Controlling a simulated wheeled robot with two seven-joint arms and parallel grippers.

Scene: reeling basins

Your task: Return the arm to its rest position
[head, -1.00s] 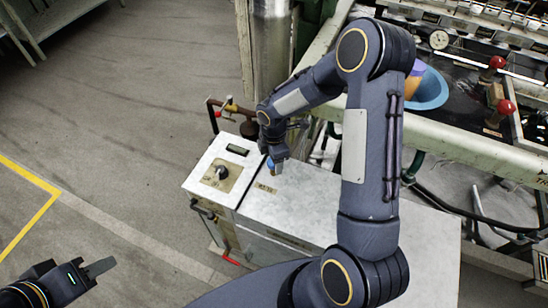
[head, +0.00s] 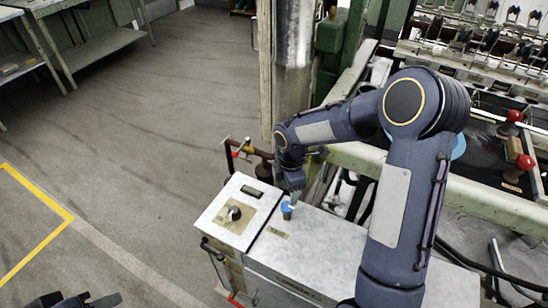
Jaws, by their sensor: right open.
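My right arm reaches in from the right, its elbow high over the machine's edge. My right gripper (head: 296,197) is open, low above the cabinet's pale top and close beside a small blue-topped object (head: 286,209) standing there. Whether they touch is hard to tell. My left gripper (head: 100,301) shows only in part at the bottom left edge, with one finger visible; its opening is cut off by the frame.
The cabinet (head: 340,250) has a control panel with a dial (head: 234,214). A pipe with a red valve handle (head: 236,153) stands behind it. A blue basin (head: 459,146) is mostly hidden by my arm. Red-knobbed levers (head: 525,162) are at right. Left floor is clear.

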